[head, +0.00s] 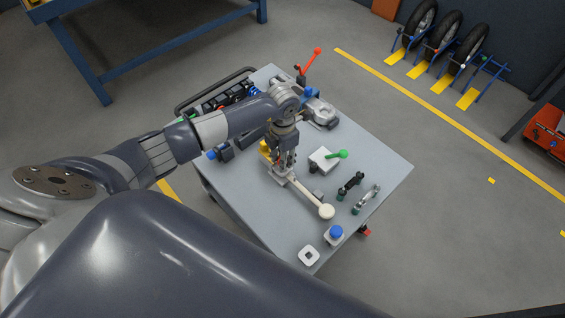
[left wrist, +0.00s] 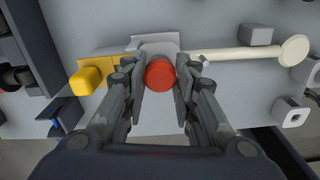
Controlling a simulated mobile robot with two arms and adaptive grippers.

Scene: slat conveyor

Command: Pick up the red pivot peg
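The red pivot peg (left wrist: 160,74) shows its round red end in the left wrist view, on a grey bracket (left wrist: 154,40). My left gripper (left wrist: 161,78) points down over it, with one finger on each side of the peg. The fingers stand apart with narrow gaps beside the peg, so I see no clear grip. In the head view my left gripper (head: 281,172) is low over the table, and the peg is hidden there. My right gripper is not in view.
A cream lever (head: 308,196) extends from beside the gripper across the grey table (head: 375,155). A yellow block (left wrist: 86,80) is close to the left finger.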

